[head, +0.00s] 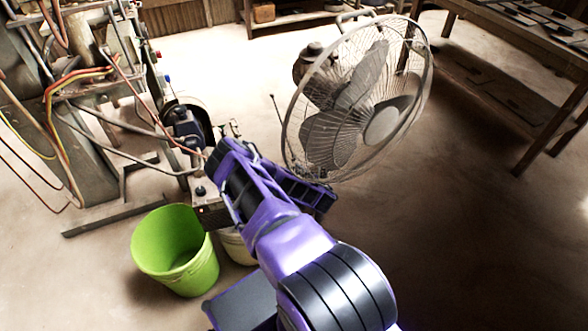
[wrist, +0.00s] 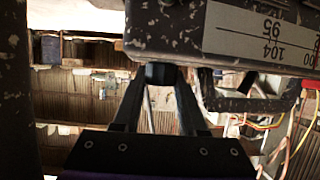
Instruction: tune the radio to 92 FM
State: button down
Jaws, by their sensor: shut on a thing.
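The radio (wrist: 165,28) fills the top of the wrist view, upside down, with a worn, paint-speckled dark case. Its pale dial strip (wrist: 240,38) shows inverted numbers, including 95 and 104, and runs past the right edge. A red mark shows near that edge; I cannot tell whether it is the needle. My gripper (wrist: 160,76) is shut on a small dark knob (wrist: 161,70) at the case's edge. In the head view my purple arm reaches toward the machine, and the knob and fingertips cannot be made out there.
A large caged fan (head: 355,100) stands just right of my arm. A machine with loose cables (head: 95,95) stands at left. A green bucket (head: 170,255) is below left of the arm. A wooden table (head: 500,40) stands at upper right. The floor at right is clear.

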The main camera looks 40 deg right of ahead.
dwell(0.4)
jog(key=shift+c, duration=2.2)
grip_release()
jog(key=shift+f, duration=0.1)
